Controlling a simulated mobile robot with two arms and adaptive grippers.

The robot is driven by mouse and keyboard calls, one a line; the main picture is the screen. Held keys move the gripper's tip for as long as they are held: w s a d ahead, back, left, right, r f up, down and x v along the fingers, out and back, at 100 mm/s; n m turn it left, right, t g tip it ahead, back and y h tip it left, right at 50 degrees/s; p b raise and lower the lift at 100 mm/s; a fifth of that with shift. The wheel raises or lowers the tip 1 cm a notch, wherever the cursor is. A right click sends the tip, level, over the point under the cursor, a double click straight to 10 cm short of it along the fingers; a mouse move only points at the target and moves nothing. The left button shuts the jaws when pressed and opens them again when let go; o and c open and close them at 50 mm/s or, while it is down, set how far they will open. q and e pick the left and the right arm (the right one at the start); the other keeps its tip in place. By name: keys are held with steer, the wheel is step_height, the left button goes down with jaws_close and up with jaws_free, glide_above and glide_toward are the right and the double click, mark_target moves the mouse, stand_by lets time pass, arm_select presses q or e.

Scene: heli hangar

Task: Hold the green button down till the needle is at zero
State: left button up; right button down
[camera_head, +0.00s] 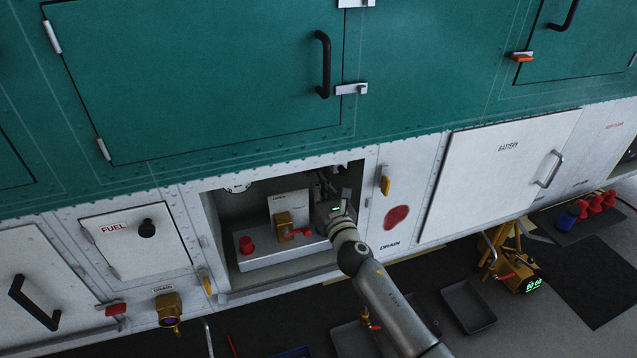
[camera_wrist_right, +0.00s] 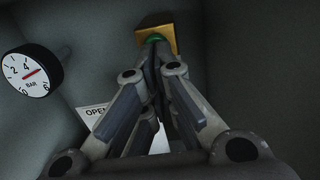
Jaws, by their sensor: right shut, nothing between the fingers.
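The green button (camera_wrist_right: 155,37) sits on a brass-coloured block at the top of the right wrist view; the fingertips cover part of it. My right gripper (camera_wrist_right: 157,52) is shut and empty, its tips at the button. I cannot tell whether they press it. In the head view, my right gripper (camera_head: 325,186) is inside the open bay, and the button is hidden. The round white gauge (camera_wrist_right: 32,70), marked BAR, has a red needle pointing right, between 4 and 6. The gauge (camera_head: 238,188) shows only partly under the bay's top edge. My left gripper is out of view.
The bay holds a white box with a red knob (camera_head: 246,245) and a brass valve with a red lever (camera_head: 293,233). A yellow latch (camera_head: 385,184) is just right of the opening. Trays (camera_head: 468,308) lie on the floor below.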

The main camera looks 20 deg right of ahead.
steer(key=shift+w, duration=0.2)
stand_by(0.3)
